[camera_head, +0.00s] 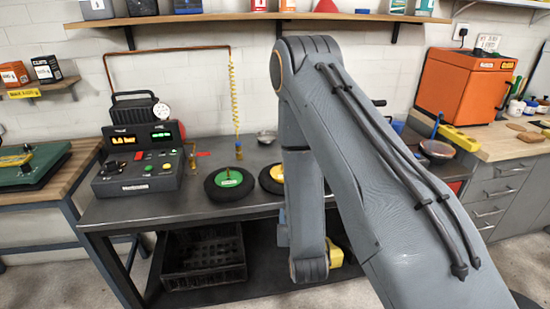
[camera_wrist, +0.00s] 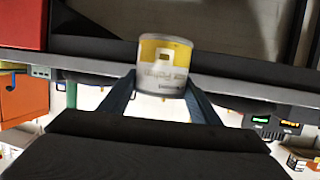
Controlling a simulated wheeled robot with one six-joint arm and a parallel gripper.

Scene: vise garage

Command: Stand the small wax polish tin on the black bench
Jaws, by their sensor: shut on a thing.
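In the wrist view, which looks upside down, the small wax polish tin (camera_wrist: 165,52), with a yellow and white label, sits between the two fingers of my gripper (camera_wrist: 163,88). The fingers are shut on its sides. The dark edge of the black bench (camera_wrist: 250,88) runs behind the tin. In the head view the black bench (camera_head: 128,212) stands against the wall. My arm covers the bench's right part, and my gripper and the tin are not clearly seen there. A yellow patch low beside my arm cannot be made out.
On the bench are a control box (camera_head: 140,168) with lit displays, a black disc with a green centre (camera_head: 229,184), a yellow-centred disc (camera_head: 272,179) and a small bowl (camera_head: 266,137). A black crate (camera_head: 203,256) is underneath. An orange cabinet (camera_head: 462,85) stands right. The front-left bench top is clear.

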